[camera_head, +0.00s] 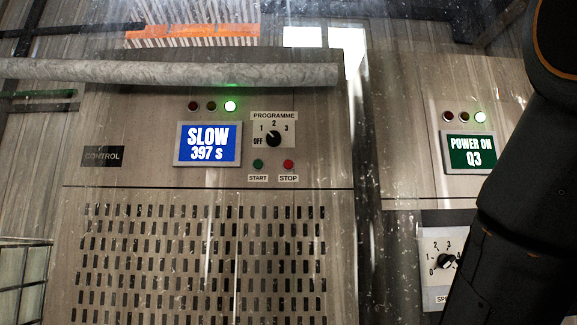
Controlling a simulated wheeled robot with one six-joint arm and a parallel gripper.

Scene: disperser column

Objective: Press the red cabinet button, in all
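The red button (288,164) is a small round knob on the front of the left cabinet (130,215), above a plate reading STOP. A green button (258,164) sits to its left, above a plate reading START. Over them is a PROGRAMME dial (273,138) marked OFF, 1, 2, 3. A blue display (208,144) left of the buttons reads SLOW 397 S. Of the three lamps above it, the green one (231,106) is lit. My dark arm crosses the right side of the view; my gripper is not in view.
A second cabinet at the right carries a green display (470,150) reading POWER ON Q3 and a lower dial (446,261). A grey pipe (170,72) runs across the left cabinet's top. The space before the red button looks clear.

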